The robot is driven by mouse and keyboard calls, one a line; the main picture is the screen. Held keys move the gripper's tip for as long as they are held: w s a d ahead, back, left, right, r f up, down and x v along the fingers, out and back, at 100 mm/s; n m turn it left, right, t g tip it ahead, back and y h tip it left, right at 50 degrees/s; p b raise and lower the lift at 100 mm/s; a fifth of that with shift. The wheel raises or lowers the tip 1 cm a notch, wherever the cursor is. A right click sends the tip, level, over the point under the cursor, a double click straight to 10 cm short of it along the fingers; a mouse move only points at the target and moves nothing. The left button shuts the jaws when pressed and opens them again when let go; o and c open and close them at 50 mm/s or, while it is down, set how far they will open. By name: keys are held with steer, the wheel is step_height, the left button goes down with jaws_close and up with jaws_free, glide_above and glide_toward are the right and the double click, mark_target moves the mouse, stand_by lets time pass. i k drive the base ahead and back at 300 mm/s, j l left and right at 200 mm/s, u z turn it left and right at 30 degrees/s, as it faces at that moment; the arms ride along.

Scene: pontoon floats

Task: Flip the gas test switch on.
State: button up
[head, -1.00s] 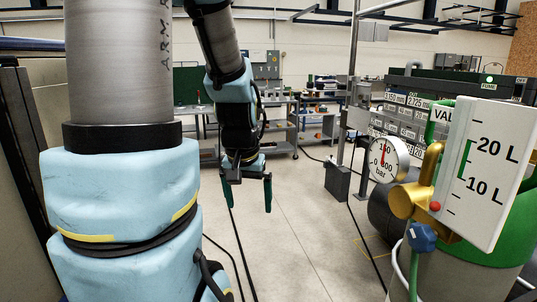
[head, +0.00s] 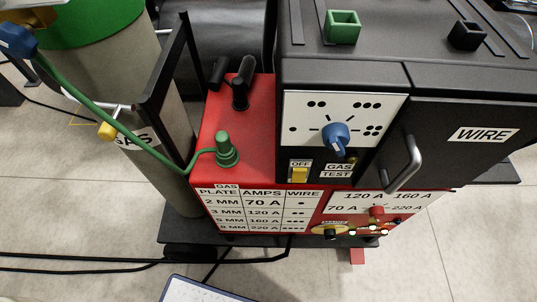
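The gas test switch is a yellow rocker (head: 299,175) on the dark lower strip of the welder's front panel in the head view. A label reading OFF sits just above it, and a label reading GAS TEST (head: 338,171) is to its right. The rocker is small here, and I cannot tell its exact tilt. My gripper is out of view.
The red and black welder (head: 240,130) stands beside a grey gas cylinder (head: 150,110) with a green top. A green hose (head: 110,115) runs between them. A black door with a handle (head: 405,165) is right of the knob. Black cables lie on the floor.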

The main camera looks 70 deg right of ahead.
mark_target(299, 175)
steer(key=k+j+z, duration=0.45)
steer(key=k+z, duration=0.15)
steer(key=k, duration=0.25)
